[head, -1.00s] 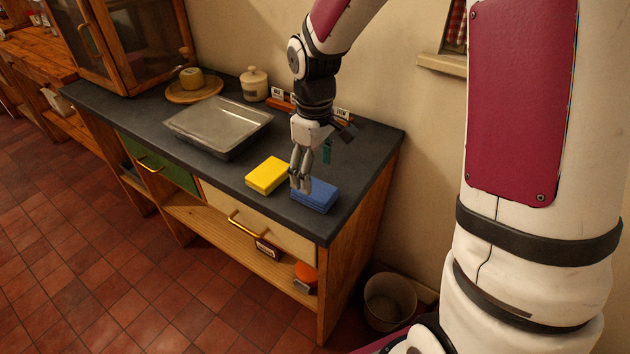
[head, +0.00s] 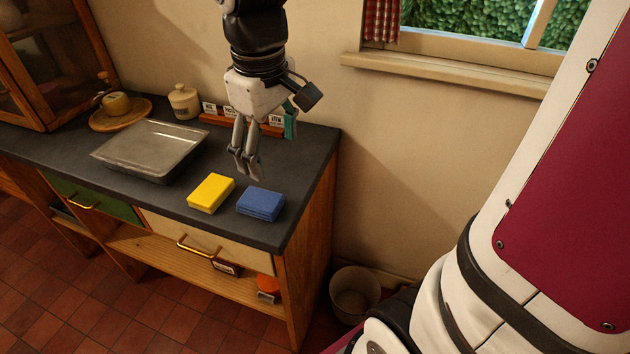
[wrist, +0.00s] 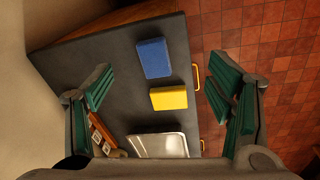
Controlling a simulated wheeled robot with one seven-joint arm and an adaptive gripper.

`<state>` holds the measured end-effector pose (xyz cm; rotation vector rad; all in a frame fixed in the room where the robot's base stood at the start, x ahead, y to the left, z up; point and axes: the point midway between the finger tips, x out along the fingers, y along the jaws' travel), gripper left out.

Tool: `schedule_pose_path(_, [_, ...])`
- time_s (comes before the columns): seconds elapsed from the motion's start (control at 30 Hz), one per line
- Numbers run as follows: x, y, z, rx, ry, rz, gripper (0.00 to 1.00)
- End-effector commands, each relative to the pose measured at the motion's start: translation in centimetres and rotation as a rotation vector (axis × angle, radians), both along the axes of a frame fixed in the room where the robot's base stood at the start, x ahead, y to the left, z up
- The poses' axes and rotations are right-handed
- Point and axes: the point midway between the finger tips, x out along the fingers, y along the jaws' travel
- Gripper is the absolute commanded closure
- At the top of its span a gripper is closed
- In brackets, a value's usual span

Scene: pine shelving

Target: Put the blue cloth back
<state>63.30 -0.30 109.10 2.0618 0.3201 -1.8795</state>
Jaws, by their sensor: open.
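The blue cloth (head: 261,204) lies folded flat on the dark countertop (head: 205,224), near its right end and just right of a yellow cloth or sponge (head: 211,193). In the wrist view the blue cloth (wrist: 154,58) lies beyond the yellow one (wrist: 168,97), with a gap between them. My gripper (head: 249,176) hangs above and behind the two, clear of the counter. Its fingers (wrist: 165,98) are spread wide in the wrist view with nothing between them.
A metal tray (head: 150,148) stands left of the yellow item. Labelled cards in a wooden rack (head: 240,121), a lidded jar (head: 184,101) and a round board (head: 120,117) stand along the back. Below are a cream drawer (head: 205,242) and an open shelf (head: 160,255). A bin (head: 354,293) stands right.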

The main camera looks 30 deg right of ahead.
Motion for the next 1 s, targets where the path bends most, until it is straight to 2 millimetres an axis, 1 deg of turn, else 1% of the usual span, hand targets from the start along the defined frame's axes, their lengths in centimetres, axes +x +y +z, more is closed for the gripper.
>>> schedule_pose_path(0.03, [-1.8,0.0,0.9,0.0,-0.027,-0.037,0.26])
schedule_pose_path(0.1, [-4.2,-0.1,1.8,0.007,-0.055,-0.093,0.26])
schedule_pose_path(0.17, [-6.2,-0.1,2.3,0.017,-0.081,-0.142,0.26])
schedule_pose_path(0.2, [-7.6,-0.1,2.6,0.026,-0.098,-0.173,0.26])
schedule_pose_path(0.3, [-10.7,-0.1,2.8,0.055,-0.135,-0.247,0.26])
schedule_pose_path(0.4, [-13.2,-0.1,2.6,0.087,-0.165,-0.309,0.26])
schedule_pose_path(0.5, [-14.9,0.0,2.3,0.113,-0.184,-0.351,0.26])
schedule_pose_path(0.6, [-15.9,0.0,2.1,0.129,-0.194,-0.376,0.26])
schedule_pose_path(0.67, [-16.1,0.0,2.0,0.135,-0.197,-0.384,0.26])
schedule_pose_path(1.0, [-16.2,0.0,2.1,0.136,-0.199,-0.386,0.26])
